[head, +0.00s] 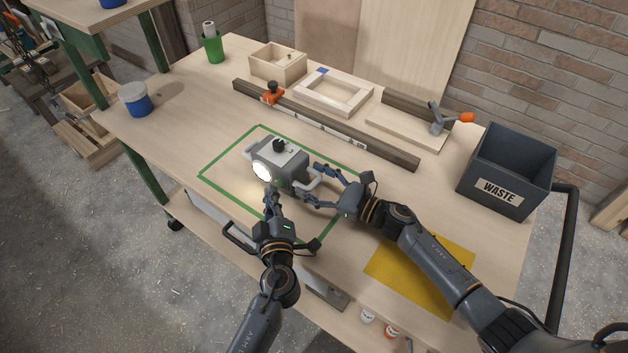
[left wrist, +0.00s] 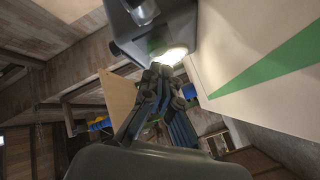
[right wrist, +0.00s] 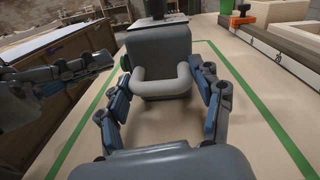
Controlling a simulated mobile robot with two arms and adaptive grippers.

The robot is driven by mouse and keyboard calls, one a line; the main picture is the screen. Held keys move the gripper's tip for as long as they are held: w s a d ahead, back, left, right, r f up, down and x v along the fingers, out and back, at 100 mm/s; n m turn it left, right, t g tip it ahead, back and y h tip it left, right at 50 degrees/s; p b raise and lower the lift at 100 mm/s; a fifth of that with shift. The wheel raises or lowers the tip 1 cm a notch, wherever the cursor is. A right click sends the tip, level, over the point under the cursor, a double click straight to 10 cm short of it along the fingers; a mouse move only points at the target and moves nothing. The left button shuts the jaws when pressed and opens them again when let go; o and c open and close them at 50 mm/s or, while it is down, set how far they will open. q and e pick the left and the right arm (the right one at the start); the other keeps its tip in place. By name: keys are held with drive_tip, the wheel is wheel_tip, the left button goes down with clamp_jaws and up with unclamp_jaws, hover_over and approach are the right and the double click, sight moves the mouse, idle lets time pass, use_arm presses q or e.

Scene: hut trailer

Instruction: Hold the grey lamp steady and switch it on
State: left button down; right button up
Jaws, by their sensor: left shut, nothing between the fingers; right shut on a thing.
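The grey lamp (head: 283,178) stands upright on the workbench inside a green taped rectangle. Its round front lens (head: 262,172) glows white, and a black knob (head: 279,145) sits on its white top. My right gripper (head: 314,184) is shut on the lamp's rear handle (right wrist: 162,82), with a finger on either side of it in the right wrist view. My left gripper (head: 269,190) is shut and empty, its tips just below and in front of the lens. In the left wrist view the bright lens (left wrist: 172,56) is right beside the closed fingertips (left wrist: 160,72).
A dark waste bin (head: 508,170) stands at the right end. A dark rail (head: 325,128), wooden frame (head: 333,92) and open box (head: 278,63) lie at the back. A yellow sheet (head: 420,272) lies at front right. A blue pot (head: 135,100) stands left; bench near it is clear.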

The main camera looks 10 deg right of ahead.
use_arm(q)
drive_tip(key=shift+s+a, duration=2.05)
drive_tip(key=shift+s, duration=0.15)
use_arm(e)
drive_tip(key=o, duration=1.6)
drive_tip(key=v, duration=1.2)
